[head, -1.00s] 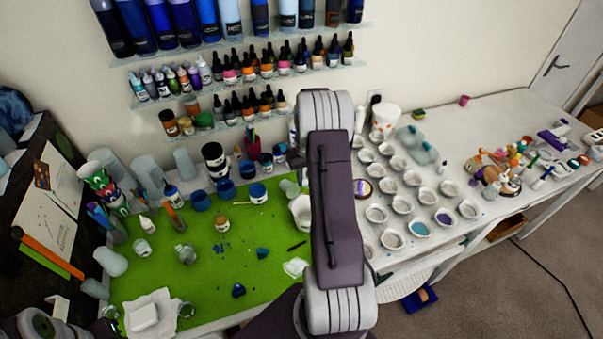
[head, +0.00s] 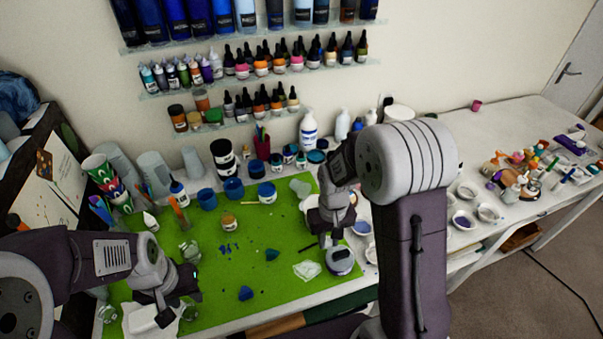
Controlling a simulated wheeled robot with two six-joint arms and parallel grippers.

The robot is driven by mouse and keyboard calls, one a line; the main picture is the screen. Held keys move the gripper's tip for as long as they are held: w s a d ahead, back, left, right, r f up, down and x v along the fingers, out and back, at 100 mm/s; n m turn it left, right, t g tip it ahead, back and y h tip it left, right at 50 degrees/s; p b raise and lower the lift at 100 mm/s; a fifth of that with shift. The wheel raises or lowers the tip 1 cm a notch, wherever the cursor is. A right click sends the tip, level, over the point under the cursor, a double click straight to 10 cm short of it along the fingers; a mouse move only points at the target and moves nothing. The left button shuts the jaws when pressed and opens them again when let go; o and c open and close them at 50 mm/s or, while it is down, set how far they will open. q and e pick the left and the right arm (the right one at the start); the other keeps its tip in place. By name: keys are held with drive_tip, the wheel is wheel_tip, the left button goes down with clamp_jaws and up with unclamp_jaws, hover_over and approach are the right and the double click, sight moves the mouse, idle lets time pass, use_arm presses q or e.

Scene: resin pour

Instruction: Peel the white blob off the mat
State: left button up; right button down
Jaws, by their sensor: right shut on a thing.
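The white blob (head: 307,271) is a thin, pale, irregular patch lying flat on the green mat (head: 215,275), near its front right part. My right gripper (head: 325,240) points down just above and right of the blob, apart from it. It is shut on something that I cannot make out. A round grey-topped cup (head: 340,261) sits right below its tips, and a white cup (head: 314,216) is partly hidden behind it. My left gripper (head: 166,304) is low over the mat's front left, above a white block on a cloth (head: 140,320). Its jaw opening is unclear.
A dark stick (head: 308,247) lies just behind the blob. Blue pieces (head: 246,293) lie to its left. Blue cups (head: 233,188) and jars stand along the mat's back. My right arm hides much of the small-cup area. The mat's middle front is fairly clear.

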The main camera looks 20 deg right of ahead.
drive_tip(key=shift+d, duration=0.15)
wheel_tip(320, 180, up, 4)
drive_tip(key=p, duration=0.4)
drive_tip(key=shift+r, duration=0.15)
